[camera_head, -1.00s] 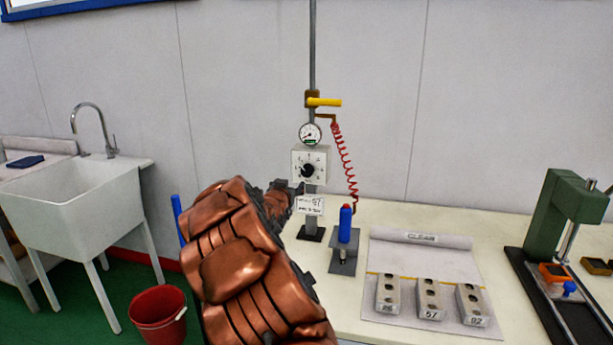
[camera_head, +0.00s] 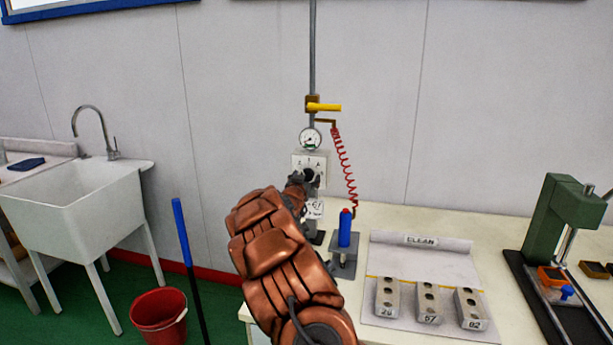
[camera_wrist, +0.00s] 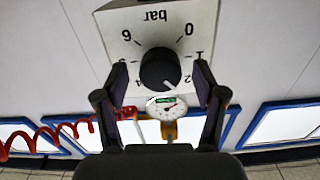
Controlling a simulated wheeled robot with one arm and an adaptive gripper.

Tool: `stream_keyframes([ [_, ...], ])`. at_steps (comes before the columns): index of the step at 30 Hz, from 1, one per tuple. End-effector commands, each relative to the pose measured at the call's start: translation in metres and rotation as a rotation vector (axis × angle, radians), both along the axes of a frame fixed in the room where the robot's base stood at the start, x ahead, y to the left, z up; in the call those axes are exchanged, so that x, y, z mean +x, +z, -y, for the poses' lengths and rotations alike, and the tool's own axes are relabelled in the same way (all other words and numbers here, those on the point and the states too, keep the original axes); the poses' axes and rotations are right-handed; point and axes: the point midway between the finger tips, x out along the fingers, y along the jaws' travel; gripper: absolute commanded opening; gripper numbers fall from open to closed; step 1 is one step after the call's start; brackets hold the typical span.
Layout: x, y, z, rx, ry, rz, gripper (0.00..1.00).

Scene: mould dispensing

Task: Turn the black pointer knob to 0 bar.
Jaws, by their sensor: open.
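The black pointer knob (camera_wrist: 160,68) sits on a white box (camera_wrist: 205,22) with a printed scale in bar. In the wrist view the scale is upside down, with 0, 1, 2 and 6 readable. A pale mark on the knob is on its lower right side, towards the 2. My gripper (camera_wrist: 161,76) is open, one finger on each side of the knob; I cannot tell whether either touches it. In the head view the knob (camera_head: 309,174) is partly hidden behind my gripper (camera_head: 299,180).
A round gauge (camera_head: 310,138) and a yellow-handled valve (camera_head: 324,106) are above the box, with a red coiled hose (camera_head: 345,165) at its right. A blue-topped tool (camera_head: 345,228) stands close by on the bench. Several metal moulds (camera_head: 429,302) lie further right.

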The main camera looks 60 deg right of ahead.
Motion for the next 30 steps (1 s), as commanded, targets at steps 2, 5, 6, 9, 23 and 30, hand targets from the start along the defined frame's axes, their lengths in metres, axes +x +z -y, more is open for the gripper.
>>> stream_keyframes([
  [2,0.0020,-0.0004,0.0049,0.002,0.000,-0.001,0.70],
  [5,0.0039,-0.0004,0.0085,0.001,0.002,0.001,0.70],
  [6,0.0043,-0.0004,0.0094,0.001,0.002,0.001,0.70],
  [9,0.0045,-0.0003,0.0107,0.001,0.002,0.001,0.70],
  [23,0.0045,-0.0003,0.0105,0.000,0.001,0.000,0.47],
  [30,0.0046,-0.0002,0.0104,0.000,0.002,0.000,0.22],
])
